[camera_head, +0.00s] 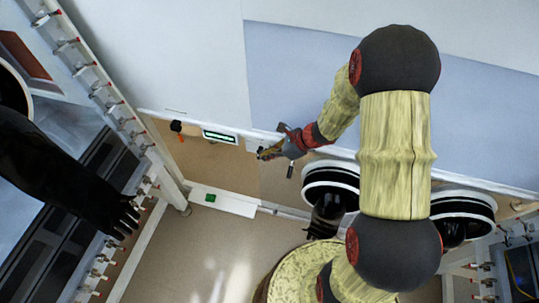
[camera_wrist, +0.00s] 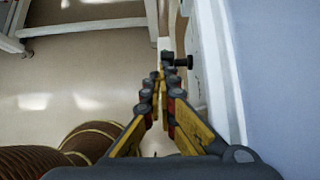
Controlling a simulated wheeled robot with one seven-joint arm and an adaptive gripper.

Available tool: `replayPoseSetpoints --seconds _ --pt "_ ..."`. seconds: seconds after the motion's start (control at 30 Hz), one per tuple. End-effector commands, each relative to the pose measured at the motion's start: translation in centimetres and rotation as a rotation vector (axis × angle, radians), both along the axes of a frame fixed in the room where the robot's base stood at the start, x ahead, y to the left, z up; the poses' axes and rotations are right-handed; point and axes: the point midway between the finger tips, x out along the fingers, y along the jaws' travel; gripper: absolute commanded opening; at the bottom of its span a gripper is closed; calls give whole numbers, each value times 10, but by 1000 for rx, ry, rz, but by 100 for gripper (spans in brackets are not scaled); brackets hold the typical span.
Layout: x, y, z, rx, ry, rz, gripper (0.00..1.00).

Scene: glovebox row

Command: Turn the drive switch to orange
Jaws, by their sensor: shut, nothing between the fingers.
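My gripper (camera_head: 264,153) is at the wall panel below the pale blue surface, its yellow fingers together and empty. In the wrist view my gripper (camera_wrist: 158,76) points away from the camera, its tips beside a dark round knob on a short stem (camera_wrist: 181,62). The knob sticks out from the white wall edge, just right of the tips; I cannot tell whether they touch. I cannot tell whether this knob is the drive switch, and no orange mark shows on it. In the head view a small black fitting with an orange part (camera_head: 179,131) is on the tan panel, left of my gripper.
A lit display (camera_head: 220,137) is on the panel between the orange fitting and my gripper. Black gloves on white-ringed ports (camera_head: 330,181) hang to the right. A white ledge with a green patch (camera_head: 222,201) lies below. A long black glove (camera_head: 65,175) reaches in at left. Floor is open below.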

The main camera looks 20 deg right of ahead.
Motion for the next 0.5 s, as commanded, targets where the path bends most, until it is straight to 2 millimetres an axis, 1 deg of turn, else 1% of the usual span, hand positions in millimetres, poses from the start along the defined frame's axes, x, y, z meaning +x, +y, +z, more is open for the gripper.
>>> replayPoseSetpoints --seconds 0.27,0.5 --pt "3 7 6 -49 36 6 0" --pt "5 9 14 -142 105 6 0"
